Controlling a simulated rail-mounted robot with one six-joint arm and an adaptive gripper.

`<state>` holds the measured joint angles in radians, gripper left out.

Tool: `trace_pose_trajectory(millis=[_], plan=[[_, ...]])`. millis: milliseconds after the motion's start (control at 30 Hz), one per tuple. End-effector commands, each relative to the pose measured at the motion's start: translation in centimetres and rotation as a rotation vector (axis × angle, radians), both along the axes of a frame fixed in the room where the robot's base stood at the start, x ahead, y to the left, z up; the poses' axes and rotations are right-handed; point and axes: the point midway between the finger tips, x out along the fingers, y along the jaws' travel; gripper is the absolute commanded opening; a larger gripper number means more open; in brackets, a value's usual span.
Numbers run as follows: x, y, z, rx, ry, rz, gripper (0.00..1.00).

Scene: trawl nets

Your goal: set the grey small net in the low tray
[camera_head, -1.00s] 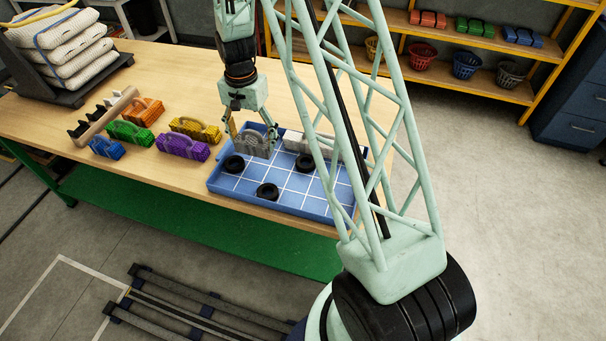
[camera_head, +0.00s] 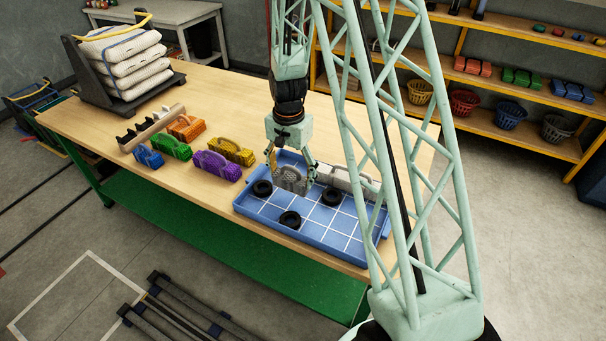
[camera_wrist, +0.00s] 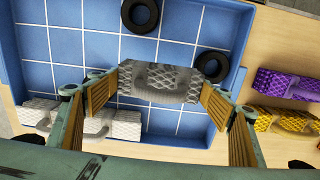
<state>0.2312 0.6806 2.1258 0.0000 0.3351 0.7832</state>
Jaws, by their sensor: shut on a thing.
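The grey small net (camera_head: 291,180) is a meshed block with an arched handle. My gripper (camera_head: 291,171) is shut on it from both sides, over the back left part of the blue low tray (camera_head: 330,223). In the wrist view the net (camera_wrist: 160,86) sits between the two tan finger pads, over the tray's gridded floor (camera_wrist: 85,55). I cannot tell whether its underside touches the floor.
Black rings (camera_head: 290,221) lie in the tray, one (camera_wrist: 212,65) close beside the net. White nets (camera_head: 345,177) lie along its back side. Purple (camera_head: 217,166) and yellow (camera_head: 231,151) nets stand on the table (camera_head: 215,113) left of the tray.

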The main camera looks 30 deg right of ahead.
Motion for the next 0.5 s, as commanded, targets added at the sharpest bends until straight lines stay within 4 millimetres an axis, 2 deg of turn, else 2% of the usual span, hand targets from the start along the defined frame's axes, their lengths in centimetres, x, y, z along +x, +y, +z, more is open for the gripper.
trace_pose_trajectory(millis=[500], plan=[[6.6, -4.1, -0.7, 0.0, -0.001, -0.001, 0.61]])
